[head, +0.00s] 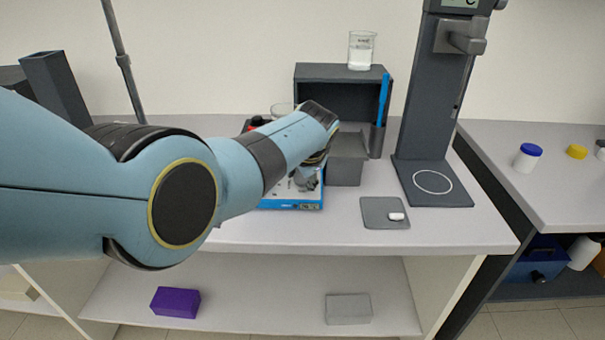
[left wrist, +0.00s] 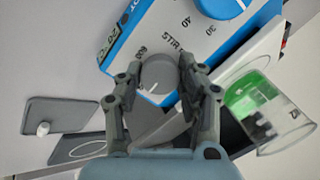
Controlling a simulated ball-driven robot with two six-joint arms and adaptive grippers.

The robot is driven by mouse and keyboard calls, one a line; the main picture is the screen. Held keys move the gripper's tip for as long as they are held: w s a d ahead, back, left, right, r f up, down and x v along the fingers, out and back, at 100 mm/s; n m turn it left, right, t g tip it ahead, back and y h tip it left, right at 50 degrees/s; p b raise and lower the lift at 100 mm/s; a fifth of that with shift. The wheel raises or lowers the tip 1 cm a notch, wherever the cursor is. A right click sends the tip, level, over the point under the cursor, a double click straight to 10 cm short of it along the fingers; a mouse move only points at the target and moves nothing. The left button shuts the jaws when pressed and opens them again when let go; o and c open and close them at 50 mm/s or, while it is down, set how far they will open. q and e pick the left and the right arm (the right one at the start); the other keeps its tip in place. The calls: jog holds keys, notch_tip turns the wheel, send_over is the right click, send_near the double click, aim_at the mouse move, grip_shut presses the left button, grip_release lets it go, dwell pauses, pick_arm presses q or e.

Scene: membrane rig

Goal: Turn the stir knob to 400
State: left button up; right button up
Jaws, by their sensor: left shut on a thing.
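The blue and white stirrer unit (head: 298,206) sits on the bench in the head view, largely covered by my left arm. In the left wrist view its white panel (left wrist: 145,40) shows the printed word STIR and scale numbers, partly hidden. The grey round stir knob (left wrist: 158,76) has a white pointer line at its lower left edge, in this turned view. My left gripper (left wrist: 159,70) is shut on the knob, one finger on each side. In the head view the left gripper (head: 308,178) is mostly behind my arm. My right gripper is not in view.
A grey pad (head: 376,216) with a white stir bar (head: 397,216) lies right of the stirrer. A dark box (head: 310,72) bears a beaker (head: 361,50). A dark stand (head: 424,140) rises at right.

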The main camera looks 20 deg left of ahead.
pick_arm(q)
jog(key=shift+m, duration=0.3)
dwell(0.4)
jog(key=o, duration=1.2)
jog(key=shift+c, duration=0.2)
